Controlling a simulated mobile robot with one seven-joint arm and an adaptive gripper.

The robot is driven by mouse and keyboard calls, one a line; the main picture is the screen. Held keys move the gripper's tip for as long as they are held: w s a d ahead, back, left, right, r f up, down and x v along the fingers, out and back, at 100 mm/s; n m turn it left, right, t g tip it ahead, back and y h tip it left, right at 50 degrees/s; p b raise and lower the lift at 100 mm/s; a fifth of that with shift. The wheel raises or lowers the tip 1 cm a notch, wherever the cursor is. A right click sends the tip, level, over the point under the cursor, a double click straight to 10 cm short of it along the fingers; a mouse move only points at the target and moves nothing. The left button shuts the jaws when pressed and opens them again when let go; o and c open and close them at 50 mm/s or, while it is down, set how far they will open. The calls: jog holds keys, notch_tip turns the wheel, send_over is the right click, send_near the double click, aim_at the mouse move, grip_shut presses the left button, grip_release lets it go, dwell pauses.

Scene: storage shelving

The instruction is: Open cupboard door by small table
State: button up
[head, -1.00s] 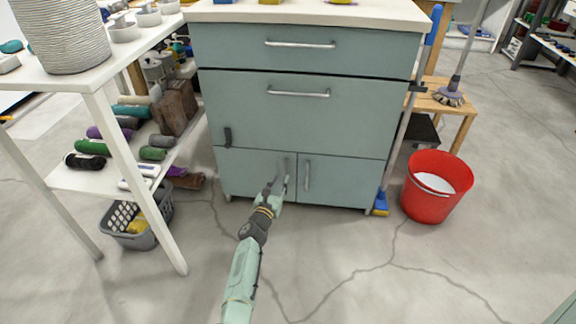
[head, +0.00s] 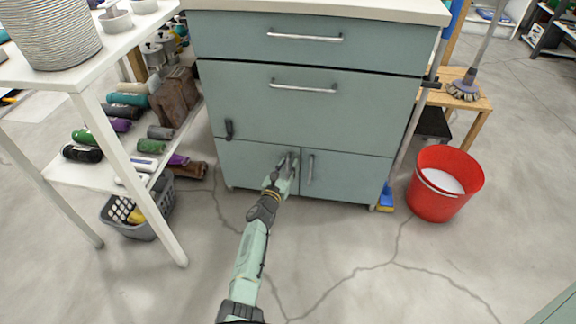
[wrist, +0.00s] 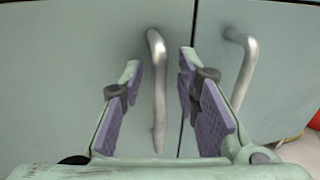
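A grey-green cabinet (head: 310,110) has two low doors side by side. The left door (head: 243,163) is closed; its upright metal handle (wrist: 157,90) shows in the wrist view. The right door (head: 350,180) is also closed, with its own handle (head: 311,168). My gripper (head: 289,162) is at the left door's handle. In the wrist view my gripper (wrist: 158,72) is open, one purple-padded finger on each side of that handle. Gaps show between handle and pads. In the head view my gripper mostly hides this handle.
A white table (head: 75,72) with a lower shelf of rolls stands left of the cabinet. A small wooden table (head: 478,105), a red bucket (head: 432,200) and a blue-ended broom (head: 386,198) are at the right. A grey basket (head: 148,225) sits under the white table. Floor before the cabinet is clear.

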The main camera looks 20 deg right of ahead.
jog(key=shift+c, duration=0.4)
grip_shut()
dwell(0.4)
